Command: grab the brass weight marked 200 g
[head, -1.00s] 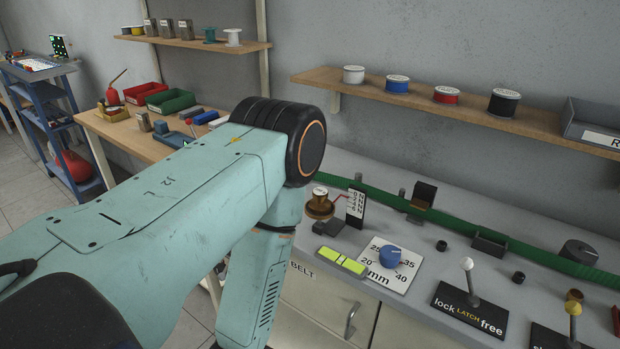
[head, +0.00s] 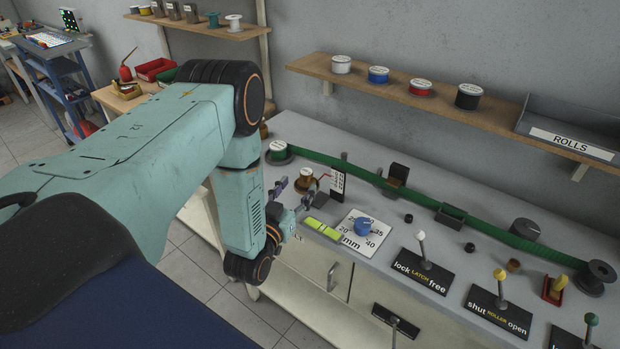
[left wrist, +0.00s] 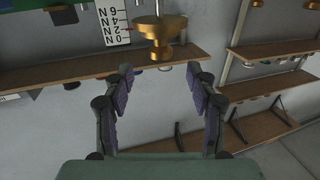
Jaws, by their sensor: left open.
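A brass piece (head: 305,179) sits on the bench beside an upright white scale plate (head: 338,183). In the left wrist view, which is upside down, the brass piece (left wrist: 156,30) shows as a wide disc with a narrower stub and a thin rod. The scale plate (left wrist: 113,22) with N marks is next to it. I cannot read a 200 g mark on the brass. My left gripper (head: 294,195) is open and empty at the bench's front edge, close to the brass piece. In the left wrist view its fingers (left wrist: 162,92) are spread apart, with the brass ahead of the gap.
A yellow-green level (head: 322,229) and a blue knob on a white dial plate (head: 365,227) lie just right of the gripper. A green belt (head: 420,200) runs behind. Lever plates (head: 423,271) stand further right. A shelf with spools (head: 400,90) hangs above.

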